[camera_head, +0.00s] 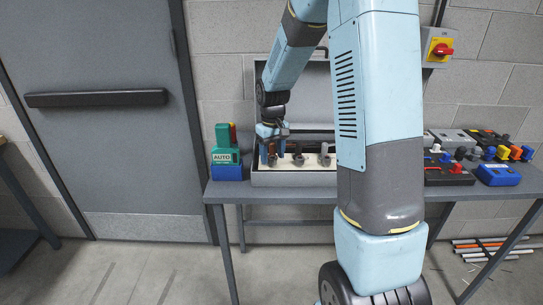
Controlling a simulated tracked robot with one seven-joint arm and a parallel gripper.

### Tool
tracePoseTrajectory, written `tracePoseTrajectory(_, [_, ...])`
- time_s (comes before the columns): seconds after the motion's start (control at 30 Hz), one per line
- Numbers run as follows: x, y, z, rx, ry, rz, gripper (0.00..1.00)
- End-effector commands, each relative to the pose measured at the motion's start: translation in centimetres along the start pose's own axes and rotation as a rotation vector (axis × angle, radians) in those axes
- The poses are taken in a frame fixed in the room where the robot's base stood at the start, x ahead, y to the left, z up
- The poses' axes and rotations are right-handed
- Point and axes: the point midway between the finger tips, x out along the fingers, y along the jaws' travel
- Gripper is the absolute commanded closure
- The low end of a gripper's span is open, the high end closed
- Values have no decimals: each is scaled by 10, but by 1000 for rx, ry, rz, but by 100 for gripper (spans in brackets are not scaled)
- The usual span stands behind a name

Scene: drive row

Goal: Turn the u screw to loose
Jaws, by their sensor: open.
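A grey open case (262,180) on the bench holds a cream panel (312,168). Several dark upright knob-like parts stand on the panel, one at its left (272,159), one further right (298,159) and a grey one (325,160) near my arm. I cannot tell which is the u screw; any letters are too small to read. Contact cannot be told. My arm hides the panel's right side.
A green and blue AUTO box (227,158) stands close left of the case. Dark and blue boxes with coloured knobs (497,175) crowd the bench's right. A red switch (441,50) is on the wall. A grey door (95,120) is at left.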

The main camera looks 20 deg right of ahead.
Motion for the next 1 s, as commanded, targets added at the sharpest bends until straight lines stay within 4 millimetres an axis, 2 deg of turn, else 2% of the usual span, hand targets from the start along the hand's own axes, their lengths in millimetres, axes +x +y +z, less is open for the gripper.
tracePoseTrajectory(0.4, [-78, 0, -1, 0, 5, 2, 43])
tracePoseTrajectory(0.6, [-110, 1, -2, 0, 5, 1, 43])
tracePoseTrajectory(0.8, [-125, 0, -2, 0, 2, 0, 43])
tracePoseTrajectory(1.0, [-128, 0, -2, 0, 2, 0, 43])
